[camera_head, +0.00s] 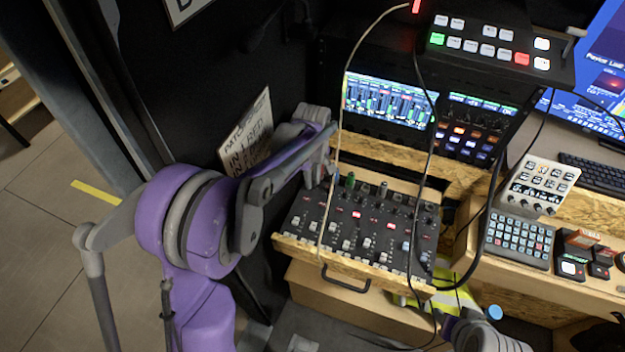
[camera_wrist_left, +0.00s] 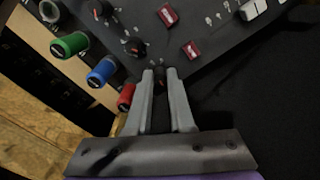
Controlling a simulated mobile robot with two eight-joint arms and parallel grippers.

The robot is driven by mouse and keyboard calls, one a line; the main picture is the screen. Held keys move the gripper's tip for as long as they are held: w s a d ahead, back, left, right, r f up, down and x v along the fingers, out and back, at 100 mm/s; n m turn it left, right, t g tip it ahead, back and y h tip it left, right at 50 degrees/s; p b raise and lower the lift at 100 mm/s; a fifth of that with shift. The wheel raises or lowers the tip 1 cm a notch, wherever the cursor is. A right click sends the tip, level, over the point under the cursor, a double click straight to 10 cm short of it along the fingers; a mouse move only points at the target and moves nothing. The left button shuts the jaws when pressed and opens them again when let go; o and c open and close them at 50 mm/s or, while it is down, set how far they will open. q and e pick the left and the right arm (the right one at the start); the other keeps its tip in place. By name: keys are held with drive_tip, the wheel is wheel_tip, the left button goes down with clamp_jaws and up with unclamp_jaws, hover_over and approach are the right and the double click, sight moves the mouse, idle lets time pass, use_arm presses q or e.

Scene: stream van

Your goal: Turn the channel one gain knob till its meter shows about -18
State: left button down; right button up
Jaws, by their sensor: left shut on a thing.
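The mixer (camera_head: 345,232) sits on a wooden pull-out shelf, with rows of small knobs, white faders and small red displays. My left gripper (camera_head: 326,172) is at its back left corner. In the left wrist view, my left gripper (camera_wrist_left: 160,76) is shut on a small dark knob (camera_wrist_left: 160,80) with an orange mark, at the end of a knob row. Most of that knob is hidden by the fingers. A lit screen (camera_head: 388,98) behind the mixer shows green bars and meters, too small to read. Which channel the knob serves is not legible.
Red (camera_wrist_left: 126,97), blue (camera_wrist_left: 101,72) and green (camera_wrist_left: 70,45) plugs stand along the mixer edge beside the fingers. Cables hang in front of the mixer. A switcher panel (camera_head: 480,48), a keypad (camera_head: 518,240) and a keyboard (camera_head: 595,175) stand to the right.

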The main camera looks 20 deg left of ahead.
use_arm(q)
drive_tip(key=m, duration=0.3)
drive_tip(key=shift+m+b, duration=0.35)
drive_tip(key=shift+m, duration=0.05)
drive_tip(key=m, duration=0.4)
drive_tip(key=shift+b, duration=0.35)
drive_tip(key=m, duration=0.4)
drive_tip(key=shift+m, duration=0.4)
drive_tip(key=shift+m+b, duration=0.4)
drive_tip(key=shift+m, duration=1.6)
drive_tip(key=c, duration=0.8)
unclamp_jaws()
drive_tip(key=shift+r, duration=0.15)
